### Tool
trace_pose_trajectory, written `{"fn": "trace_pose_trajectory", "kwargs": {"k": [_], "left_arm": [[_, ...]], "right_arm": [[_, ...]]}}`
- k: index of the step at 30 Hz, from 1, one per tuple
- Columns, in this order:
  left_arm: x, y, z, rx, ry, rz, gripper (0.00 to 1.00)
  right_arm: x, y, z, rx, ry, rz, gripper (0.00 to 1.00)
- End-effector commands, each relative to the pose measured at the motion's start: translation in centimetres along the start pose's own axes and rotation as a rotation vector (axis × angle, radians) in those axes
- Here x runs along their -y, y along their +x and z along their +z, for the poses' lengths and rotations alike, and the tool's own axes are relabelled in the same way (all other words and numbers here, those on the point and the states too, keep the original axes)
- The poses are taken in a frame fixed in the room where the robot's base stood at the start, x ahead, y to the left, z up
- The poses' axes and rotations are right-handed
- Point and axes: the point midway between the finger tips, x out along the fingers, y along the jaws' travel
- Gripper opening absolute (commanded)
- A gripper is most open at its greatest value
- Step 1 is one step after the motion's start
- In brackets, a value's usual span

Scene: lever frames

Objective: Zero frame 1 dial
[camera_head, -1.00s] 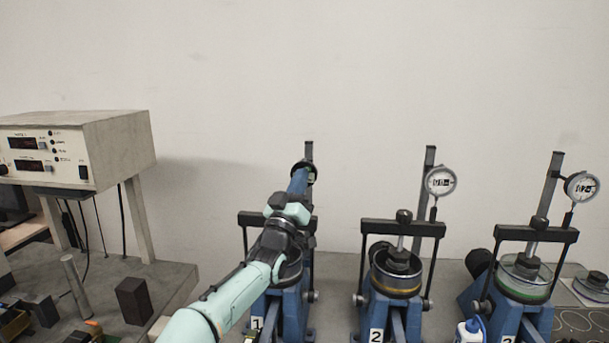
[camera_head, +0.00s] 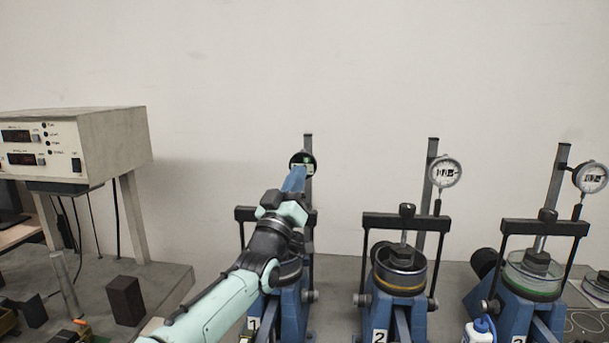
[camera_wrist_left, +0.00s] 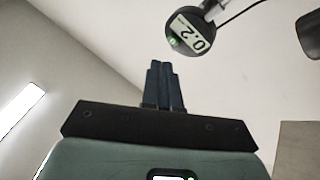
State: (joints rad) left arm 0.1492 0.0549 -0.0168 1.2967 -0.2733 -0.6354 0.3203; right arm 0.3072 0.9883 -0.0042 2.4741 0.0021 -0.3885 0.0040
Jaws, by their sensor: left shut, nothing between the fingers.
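Frame 1's dial (camera_head: 308,156) is a dark round gauge on the upright post of the leftmost blue frame (camera_head: 292,312). In the left wrist view the dial (camera_wrist_left: 196,36) shows a display starting with 0.2, its remainder unclear, and a small green-lit button (camera_wrist_left: 174,43). My left gripper (camera_head: 298,170) is shut and empty, its blue fingers just in front of the dial's lower part and partly hiding it. In the left wrist view the fingertips (camera_wrist_left: 162,64) point up, just below and left of the button. I cannot tell whether they touch the dial. My right gripper is out of view.
Frame 2 (camera_head: 397,309) and frame 3 (camera_head: 520,315) stand to the right, with white-faced dials (camera_head: 445,172) on their posts. An instrument box (camera_head: 110,140) stands on legs at the left. A blue-capped bottle (camera_head: 479,331) is at the front. The wall behind is bare.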

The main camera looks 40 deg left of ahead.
Motion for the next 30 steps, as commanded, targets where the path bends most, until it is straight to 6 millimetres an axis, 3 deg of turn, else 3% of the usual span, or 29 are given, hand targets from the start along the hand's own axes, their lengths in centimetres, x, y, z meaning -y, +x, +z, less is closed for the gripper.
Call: {"fn": "trace_pose_trajectory", "kwargs": {"k": [5,19,23,30], "left_arm": [[-0.5,-1.1,-0.4,0.000,-0.001,0.000,0.00],[-0.4,-1.1,-1.4,-0.010,-0.080,-0.026,0.00],[0.1,-1.3,-3.1,-0.034,-0.280,-0.088,0.00],[1.0,-2.4,-6.2,-0.107,-0.824,-0.243,0.00]], "right_arm": [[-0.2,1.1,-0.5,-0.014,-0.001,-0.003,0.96],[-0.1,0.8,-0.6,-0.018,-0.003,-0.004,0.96],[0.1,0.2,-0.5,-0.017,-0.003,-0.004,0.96],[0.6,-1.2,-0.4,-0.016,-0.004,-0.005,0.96]]}}
